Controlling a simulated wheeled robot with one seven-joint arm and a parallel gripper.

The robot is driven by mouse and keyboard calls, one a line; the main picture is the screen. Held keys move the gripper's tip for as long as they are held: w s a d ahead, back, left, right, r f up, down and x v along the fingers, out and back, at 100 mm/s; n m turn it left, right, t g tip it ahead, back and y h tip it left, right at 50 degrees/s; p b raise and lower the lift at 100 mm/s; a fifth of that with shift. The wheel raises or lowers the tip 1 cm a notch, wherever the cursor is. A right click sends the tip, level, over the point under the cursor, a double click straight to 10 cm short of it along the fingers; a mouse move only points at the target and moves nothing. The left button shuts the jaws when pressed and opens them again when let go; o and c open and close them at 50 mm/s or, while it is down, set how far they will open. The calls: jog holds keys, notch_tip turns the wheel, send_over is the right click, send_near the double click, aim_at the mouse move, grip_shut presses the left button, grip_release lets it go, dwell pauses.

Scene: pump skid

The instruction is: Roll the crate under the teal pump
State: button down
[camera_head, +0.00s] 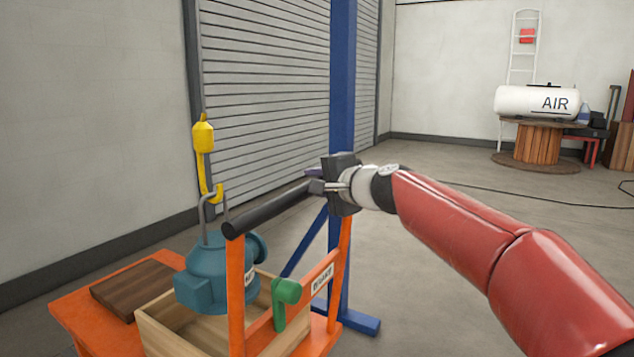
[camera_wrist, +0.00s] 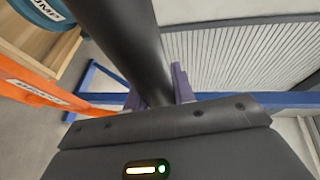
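The teal pump (camera_head: 205,283) hangs by its bail from a yellow hook (camera_head: 204,140). The open wooden crate (camera_head: 165,338) sits on an orange cart (camera_head: 75,312). In the head view the pump overlaps the crate opening; I cannot tell the exact gap or whether it is centred. The cart has a black push bar (camera_head: 270,211) on orange uprights. My gripper (camera_head: 317,187) is at the right end of this bar, its fingers closed around it. In the wrist view the bar (camera_wrist: 125,40) runs between the two fingers, and part of the pump (camera_wrist: 42,10) shows at top left.
A green lever (camera_head: 285,292) sits on the cart's orange frame beside a label. A dark wooden board (camera_head: 138,288) lies on the cart's left part. A blue post (camera_head: 342,90) with a floor foot stands just behind the cart. Open floor lies to the right, crossed by a cable.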

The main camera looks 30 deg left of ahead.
jog(key=c, duration=1.2)
grip_release()
jog(key=shift+o, duration=0.2)
jog(key=b+v, duration=0.2)
jog(key=v, duration=0.5)
jog(key=shift+s+d+b, duration=0.2)
jog(key=shift+d+b, duration=0.15)
jog(key=shift+b, duration=0.05)
jog(key=shift+r, duration=0.1)
